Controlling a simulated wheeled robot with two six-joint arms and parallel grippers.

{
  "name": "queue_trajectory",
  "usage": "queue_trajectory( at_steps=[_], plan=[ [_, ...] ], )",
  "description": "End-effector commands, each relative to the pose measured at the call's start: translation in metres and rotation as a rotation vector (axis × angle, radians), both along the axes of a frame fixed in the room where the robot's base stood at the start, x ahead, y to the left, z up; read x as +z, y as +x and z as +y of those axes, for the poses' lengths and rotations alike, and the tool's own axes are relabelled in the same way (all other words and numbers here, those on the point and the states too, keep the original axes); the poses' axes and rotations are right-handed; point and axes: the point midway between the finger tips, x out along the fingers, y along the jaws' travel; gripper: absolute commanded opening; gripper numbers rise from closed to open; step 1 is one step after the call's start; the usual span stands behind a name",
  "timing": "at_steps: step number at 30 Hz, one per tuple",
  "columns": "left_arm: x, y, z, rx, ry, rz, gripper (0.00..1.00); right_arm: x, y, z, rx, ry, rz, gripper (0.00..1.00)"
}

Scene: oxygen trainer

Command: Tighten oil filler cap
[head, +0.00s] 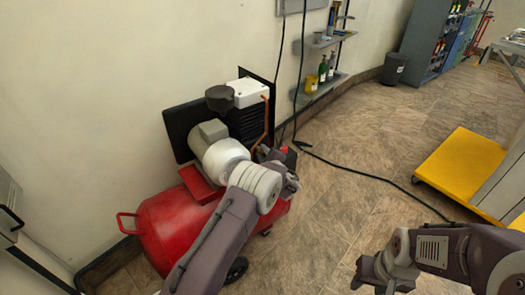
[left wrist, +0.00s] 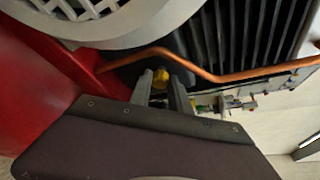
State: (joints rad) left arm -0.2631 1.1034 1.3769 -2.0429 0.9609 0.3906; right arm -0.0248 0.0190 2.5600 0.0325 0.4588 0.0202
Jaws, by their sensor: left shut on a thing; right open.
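The red compressor (head: 165,225) with its grey motor (head: 222,150) and black finned pump stands against the wall. In the left wrist view a small yellow oil filler cap (left wrist: 161,75) sits low at the pump, below a copper pipe. My left gripper (left wrist: 161,84) is shut on the cap, one finger on each side; the fingers hide part of it. In the head view my left gripper (head: 288,182) is beside the pump's lower right, and the cap is hidden there. My right gripper (head: 378,278) is open and empty at the lower right, away from the compressor.
The copper pipe (left wrist: 220,76) crosses just above the fingers. The fan guard (left wrist: 95,12) and red tank (left wrist: 35,85) are close by. A black cable (head: 370,175) lies on the floor.

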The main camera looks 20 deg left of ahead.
Motion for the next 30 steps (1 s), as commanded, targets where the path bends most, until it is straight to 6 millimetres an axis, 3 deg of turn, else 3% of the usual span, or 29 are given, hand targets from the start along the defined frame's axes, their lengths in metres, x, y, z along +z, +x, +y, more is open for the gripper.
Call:
queue_trajectory(
  at_steps=[12,27,28,30],
  plan=[
    [-0.0002,-0.0001,-0.0007,-0.001,0.099,0.130,0.00,0.0133,0.0000,0.0000,0.000,0.000,0.000,0.45],
    [-0.0011,-0.0001,-0.0006,-0.001,0.111,0.144,0.00,0.0137,0.0000,0.0000,0.000,0.000,0.000,0.45],
    [-0.0011,-0.0001,-0.0006,-0.001,0.111,0.144,0.28,0.0137,0.0000,0.0000,0.000,0.000,0.000,0.45],
    [-0.0009,-0.0001,-0.0006,-0.001,0.111,0.144,0.45,0.0137,0.0000,0.0000,0.000,0.000,0.000,0.45]
  ],
)
